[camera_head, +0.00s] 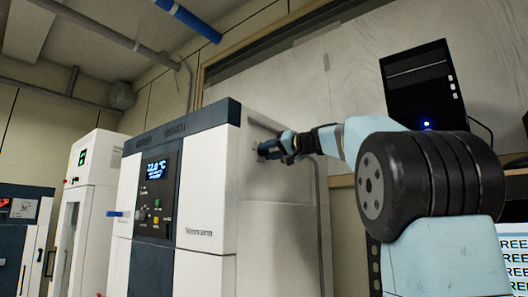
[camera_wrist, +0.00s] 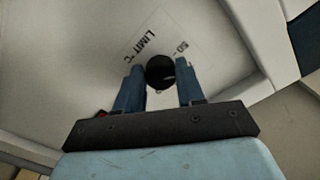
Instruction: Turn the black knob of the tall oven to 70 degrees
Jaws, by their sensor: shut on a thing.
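The tall oven (camera_head: 210,185) is white with a dark top edge and a dark control panel (camera_head: 157,193) on its front. Its black knob (camera_wrist: 160,71) is round and sits on the oven's side wall, beside the printed words "LIMIT °C" and a "50" mark. A small pale line shows on the knob's face. My gripper (camera_wrist: 160,78) has one blue finger on each side of the knob and is shut on it. In the head view my gripper (camera_head: 272,149) reaches the side wall from the right, and the knob is hidden there.
A black computer case (camera_head: 418,85) with a blue light stands at the upper right, behind my arm. Another white cabinet (camera_head: 92,190) stands left of the oven. A cable runs down the oven's side wall.

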